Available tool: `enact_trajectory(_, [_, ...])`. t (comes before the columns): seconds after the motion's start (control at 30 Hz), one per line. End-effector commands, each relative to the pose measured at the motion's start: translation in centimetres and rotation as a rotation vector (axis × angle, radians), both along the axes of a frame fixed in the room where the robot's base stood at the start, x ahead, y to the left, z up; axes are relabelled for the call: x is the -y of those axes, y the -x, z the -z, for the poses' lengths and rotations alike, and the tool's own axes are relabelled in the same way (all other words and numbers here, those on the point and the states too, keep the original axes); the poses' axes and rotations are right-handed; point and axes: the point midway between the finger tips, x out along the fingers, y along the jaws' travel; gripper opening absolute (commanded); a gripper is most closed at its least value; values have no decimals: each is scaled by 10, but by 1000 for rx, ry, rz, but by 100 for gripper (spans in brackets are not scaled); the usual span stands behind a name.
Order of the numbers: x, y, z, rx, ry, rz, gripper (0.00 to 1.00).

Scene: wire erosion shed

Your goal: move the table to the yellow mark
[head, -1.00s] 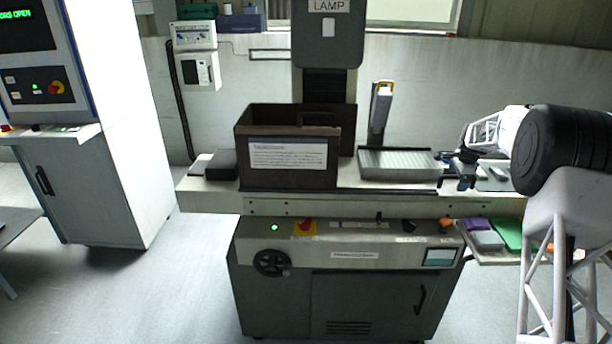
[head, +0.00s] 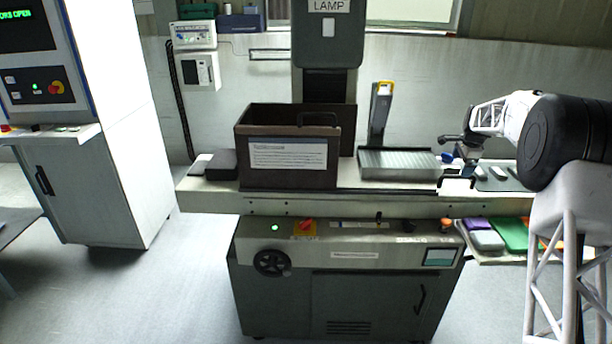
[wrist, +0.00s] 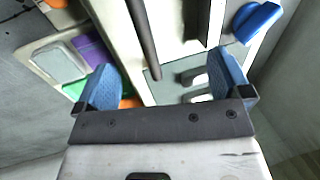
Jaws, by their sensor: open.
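The long pale machine table (head: 212,203) runs across the middle of the head view, above a dark green cabinet base. My gripper (head: 460,150) is above the right end of this table, apart from it as far as I can tell. In the wrist view my gripper (wrist: 163,80) has its two blue fingertips wide apart, with nothing held between them. A dark rod (wrist: 142,38) and a blue knob-like piece (wrist: 257,21) lie beyond the fingers. I cannot make out a yellow mark on the table with certainty.
A dark open box (head: 288,180) and a ribbed grey plate (head: 400,164) sit on the table. A handwheel (head: 272,262) and red switch (head: 306,225) are on the front. A side tray (head: 492,259) holds purple, grey and green pieces. A white cabinet (head: 125,130) stands left.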

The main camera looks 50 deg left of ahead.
Motion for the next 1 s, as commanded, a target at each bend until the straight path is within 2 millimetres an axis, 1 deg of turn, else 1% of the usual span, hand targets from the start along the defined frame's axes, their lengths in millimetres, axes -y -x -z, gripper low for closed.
enact_trajectory(0.1, [0, 0, -8, 0, 0, 0, 96])
enact_trajectory(0.3, [0, 0, -17, 0, 0, 0, 96])
enact_trajectory(1.0, [2, 1, -19, 1, 1, -1, 96])
